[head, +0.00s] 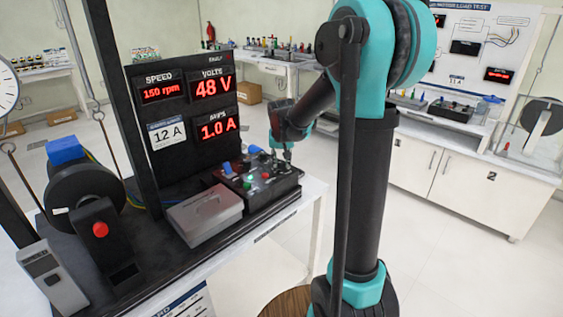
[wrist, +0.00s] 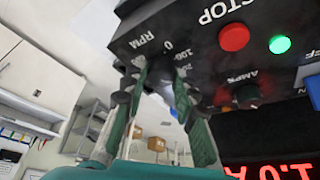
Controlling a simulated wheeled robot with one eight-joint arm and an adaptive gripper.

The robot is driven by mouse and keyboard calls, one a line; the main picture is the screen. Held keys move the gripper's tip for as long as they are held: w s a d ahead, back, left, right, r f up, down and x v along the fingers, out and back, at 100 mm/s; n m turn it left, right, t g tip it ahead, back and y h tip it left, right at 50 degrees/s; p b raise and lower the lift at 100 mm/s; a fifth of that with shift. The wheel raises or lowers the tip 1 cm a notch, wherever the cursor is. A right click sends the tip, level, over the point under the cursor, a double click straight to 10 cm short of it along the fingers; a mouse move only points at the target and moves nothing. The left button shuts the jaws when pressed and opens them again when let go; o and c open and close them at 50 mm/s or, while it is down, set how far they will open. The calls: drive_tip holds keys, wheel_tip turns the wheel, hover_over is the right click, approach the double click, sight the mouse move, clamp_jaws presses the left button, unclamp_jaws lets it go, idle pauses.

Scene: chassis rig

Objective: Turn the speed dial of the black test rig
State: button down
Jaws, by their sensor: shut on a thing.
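The black control box (head: 262,190) of the test rig stands on the bench, and its panel fills the top of the wrist view (wrist: 215,75). My gripper (head: 283,150) reaches down onto the box's far right part. In the wrist view, its two green-padded fingers (wrist: 161,80) close at the scale marked RPM, on the speed dial. The fingers hide most of the dial, and its pointer cannot be made out. The speed display (head: 163,91) reads 150 rpm.
A red STOP button (wrist: 234,37), a lit green lamp (wrist: 280,44) and an AMPS knob (wrist: 247,95) are near my fingers. The volts display (head: 211,88) reads 48 V and the amps display (head: 218,127) 1.0 A. A grey box (head: 205,212) lies beside the control box.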

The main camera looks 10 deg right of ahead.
drive_tip(key=c, duration=1.2)
unclamp_jaws()
drive_tip(key=v, duration=1.2)
drive_tip(key=shift+n+y, duration=0.3)
drive_tip(key=shift+n, duration=0.6)
drive_tip(key=s+d+f, duration=0.1)
drive_tip(key=s+f, duration=0.5)
drive_tip(key=s, duration=0.2)
drive_tip(key=s+d+f, duration=0.2)
drive_tip(key=s+f, duration=0.5)
drive_tip(key=s, duration=0.1)
drive_tip(key=s+d+f, duration=0.2)
drive_tip(key=s+f, duration=0.5)
drive_tip(key=s, duration=0.2)
drive_tip(key=shift+s, duration=0.1)
